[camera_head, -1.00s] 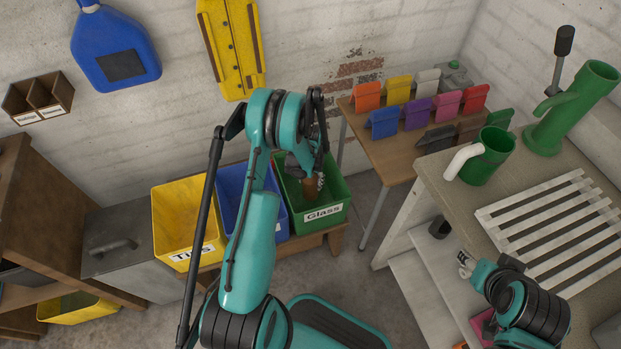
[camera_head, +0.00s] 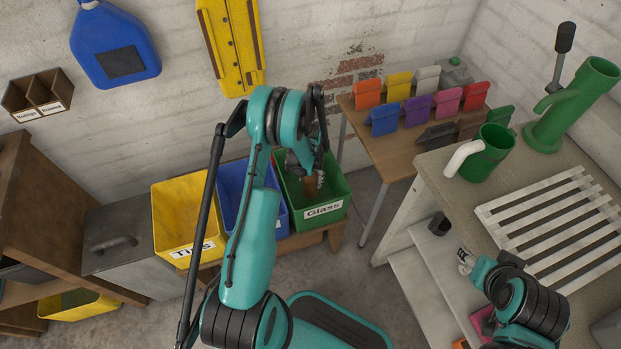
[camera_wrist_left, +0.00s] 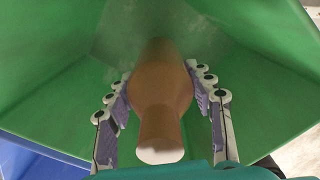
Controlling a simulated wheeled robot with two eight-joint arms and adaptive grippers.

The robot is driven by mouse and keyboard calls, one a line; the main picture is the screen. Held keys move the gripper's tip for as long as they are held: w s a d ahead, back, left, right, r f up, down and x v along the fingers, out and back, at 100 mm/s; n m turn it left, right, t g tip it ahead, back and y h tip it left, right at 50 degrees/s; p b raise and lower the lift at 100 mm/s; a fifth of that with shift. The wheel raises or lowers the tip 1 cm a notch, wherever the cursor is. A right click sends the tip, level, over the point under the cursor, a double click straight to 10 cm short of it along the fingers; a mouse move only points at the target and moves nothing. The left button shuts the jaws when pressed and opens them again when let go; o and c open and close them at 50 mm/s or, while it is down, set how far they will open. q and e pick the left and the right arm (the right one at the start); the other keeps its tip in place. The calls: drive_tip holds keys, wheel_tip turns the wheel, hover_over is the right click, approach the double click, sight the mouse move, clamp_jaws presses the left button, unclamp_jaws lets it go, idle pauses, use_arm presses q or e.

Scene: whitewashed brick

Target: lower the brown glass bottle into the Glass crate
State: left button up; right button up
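The brown glass bottle (camera_head: 310,188) is inside the green Glass crate (camera_head: 340,195), roughly upright. In the left wrist view the bottle (camera_wrist_left: 160,90) has its pale-topped neck toward the camera and its base away, down in the green crate (camera_wrist_left: 60,85). My left gripper (camera_head: 307,168) reaches down into the crate. Its two fingers (camera_wrist_left: 158,82) lie on both sides of the bottle's body and appear to touch it. Whether the base rests on the crate floor cannot be told. My right gripper (camera_head: 465,261) is empty at the lower right; its finger gap is too small to judge.
A blue bin (camera_head: 232,185) and yellow bin (camera_head: 180,215) stand left of the Glass crate on a low wooden bench. A table (camera_head: 375,150) with coloured tags is behind right. A workbench (camera_head: 440,185) with a green mug (camera_head: 490,155) and white slatted rack (camera_head: 550,220) is at right.

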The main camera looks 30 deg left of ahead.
use_arm(q)
drive_tip(key=o, duration=0.5)
